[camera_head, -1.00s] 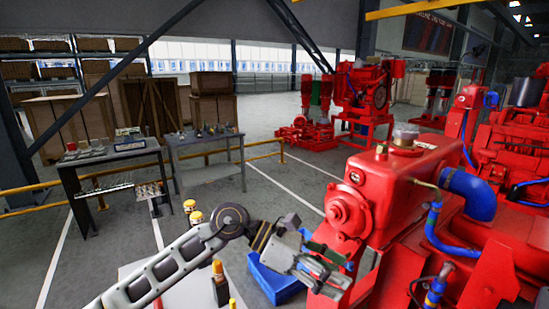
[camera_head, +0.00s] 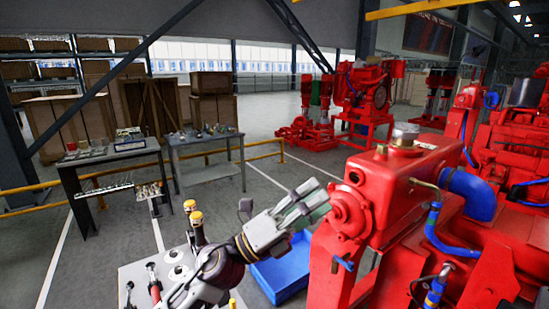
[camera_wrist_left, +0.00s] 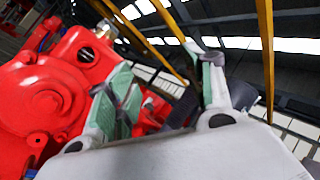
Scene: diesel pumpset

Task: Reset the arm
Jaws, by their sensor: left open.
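My left arm comes in from the bottom of the head view. Its gripper (camera_head: 309,204) is raised just left of the red engine (camera_head: 375,205), above a blue bin (camera_head: 284,275). The fingers point up and to the right, close to the round red cover on the engine's side. Whether they touch it cannot be told. In the left wrist view the gripper (camera_wrist_left: 165,95) shows its two green-padded fingers apart with nothing held between them. The red engine fills the left of that view (camera_wrist_left: 45,100). My right gripper is not in view.
A table with tools and fittings (camera_head: 110,158) and a second table (camera_head: 205,140) stand at the left. A yellow rail (camera_head: 265,155) runs behind them. A pale bench with yellow-capped parts (camera_head: 135,272) is near the front. Open floor lies in the middle.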

